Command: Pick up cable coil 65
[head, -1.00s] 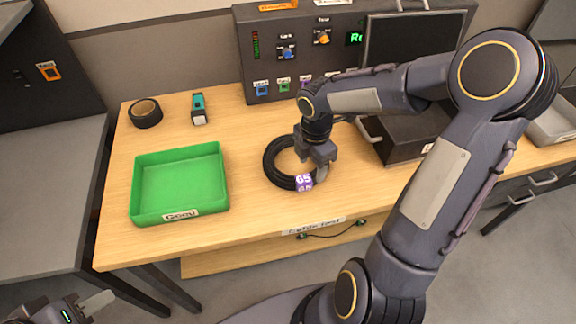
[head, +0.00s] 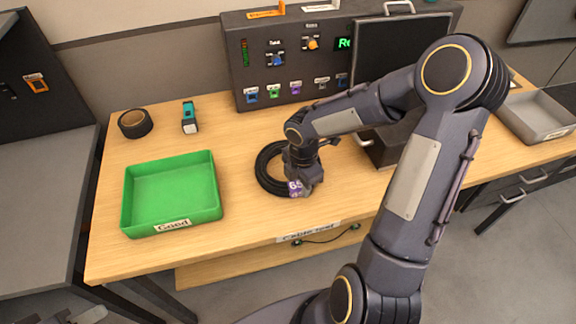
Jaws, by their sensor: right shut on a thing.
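Cable coil 65 (head: 267,178) is a black ring of cable with a purple tag reading 65, lying on the wooden table. My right gripper (head: 301,188) is at the coil's right front part, beside the tag, and is shut on the coil. The gripper and wrist hide the coil's right side. I cannot tell any gap between the coil and the table. My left gripper (head: 90,314) shows only in part at the bottom left edge, away from the table; its jaws cannot be made out.
A green tray (head: 172,229) labelled Good stands left of the coil. Behind it are a roll of black tape (head: 135,124) and a teal tool (head: 190,118). A control panel (head: 290,60) stands at the back. A grey tray (head: 540,120) is at the far right.

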